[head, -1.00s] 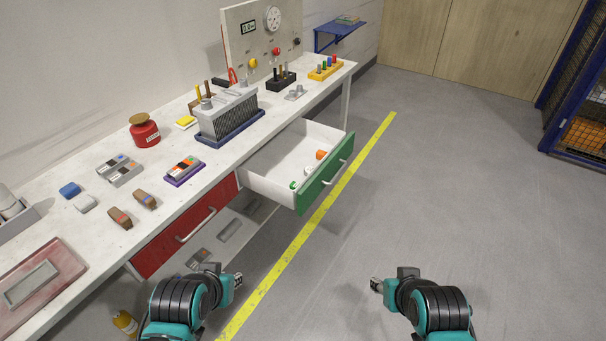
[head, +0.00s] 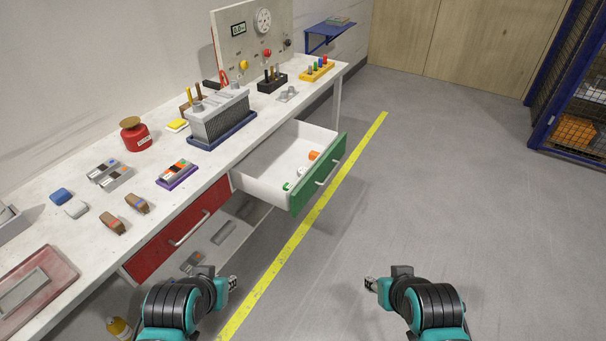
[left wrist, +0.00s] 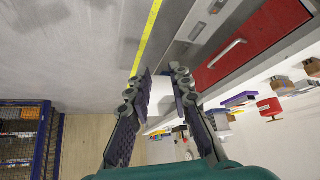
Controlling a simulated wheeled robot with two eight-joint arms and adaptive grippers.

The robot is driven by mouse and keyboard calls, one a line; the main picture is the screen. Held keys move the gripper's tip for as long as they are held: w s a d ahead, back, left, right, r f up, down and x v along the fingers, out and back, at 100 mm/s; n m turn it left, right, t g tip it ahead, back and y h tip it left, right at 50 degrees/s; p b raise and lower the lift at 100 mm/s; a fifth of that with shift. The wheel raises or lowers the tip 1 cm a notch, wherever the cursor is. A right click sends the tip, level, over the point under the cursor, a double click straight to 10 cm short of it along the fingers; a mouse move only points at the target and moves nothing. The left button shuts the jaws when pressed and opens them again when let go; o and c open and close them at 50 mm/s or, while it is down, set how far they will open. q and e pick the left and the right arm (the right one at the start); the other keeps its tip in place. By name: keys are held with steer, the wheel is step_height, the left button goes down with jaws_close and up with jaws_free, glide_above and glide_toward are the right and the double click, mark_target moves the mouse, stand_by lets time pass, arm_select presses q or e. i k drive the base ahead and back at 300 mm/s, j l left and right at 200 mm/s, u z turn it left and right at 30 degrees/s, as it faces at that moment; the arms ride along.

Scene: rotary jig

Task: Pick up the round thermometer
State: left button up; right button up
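No thing can be named for certain as the round thermometer. A small white roundish item (head: 302,171) lies in the open green-fronted drawer (head: 326,177), too small to identify. A green item (head: 288,186) and an orange item (head: 314,155) lie there too. A round white dial (head: 264,21) is on the upright panel at the back of the bench. My left gripper (head: 232,284) is low in front of the bench, apart from the drawer; in the left wrist view (left wrist: 160,82) its fingers are spread and empty. My right gripper (head: 371,284) is over clear floor; its fingers are too small to judge.
The bench (head: 100,245) runs along the left wall and carries blocks, a red canister (head: 136,134) and a finned grey unit (head: 218,117). The red drawer (head: 180,230) is closed. A blue cage (head: 545,110) stands at right. The floor between is free.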

mark_target(300, 169)
steer(key=i+l+u, duration=0.2)
steer(key=i+l, duration=0.2)
steer(key=l, duration=0.2)
steer(key=i+l+u, duration=0.25)
steer(key=l, duration=0.4)
steer(key=i+l+u, duration=0.1)
steer(key=i+l, duration=0.2)
steer(key=i+l+u, duration=0.1)
steer(key=l, duration=0.3)
steer(key=i+l+u, duration=0.1)
steer(key=l, duration=0.25)
steer(key=i+l+u, duration=0.1)
steer(key=l, duration=0.3)
steer(key=i, duration=0.1)
